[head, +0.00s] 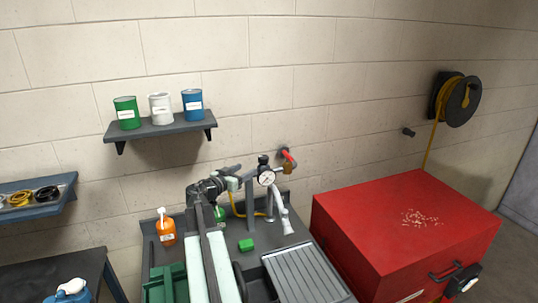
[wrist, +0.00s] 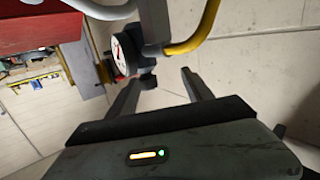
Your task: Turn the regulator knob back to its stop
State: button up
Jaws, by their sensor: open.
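The regulator's dark knob (head: 263,160) stands on top of the regulator, above a round white gauge (head: 267,178), over the back of the workbench. In the wrist view, which is turned over, the knob (wrist: 148,82) points down below the gauge (wrist: 122,48). My gripper (wrist: 160,77) is open, with its two fingers pointing toward the regulator. The knob lies between the finger lines, nearer the left finger; I cannot tell whether they touch. In the head view my arm reaches up over the bench and its end is left of the regulator.
A red chest (head: 400,235) stands right of the bench. A red-handled valve (head: 288,157) and yellow hose (wrist: 200,32) are close to the regulator. A wall shelf (head: 160,130) holds three cans.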

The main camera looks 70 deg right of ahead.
aim_at(261, 159)
jog(key=shift+m+g+h, duration=0.3)
jog(key=shift+m+h, duration=0.1)
jog(key=shift+h, duration=0.2)
jog(key=s+d+r, duration=0.1)
jog(key=s+d, duration=0.1)
jog(key=s+d+r, duration=0.1)
jog(key=s, duration=0.1)
jog(key=shift+d+r, duration=0.1)
jog(key=shift+r, duration=0.25)
jog(key=x, duration=0.7)
jog(key=shift+d, duration=0.4)
jog(key=shift+s+f, duration=0.1)
grip_shut()
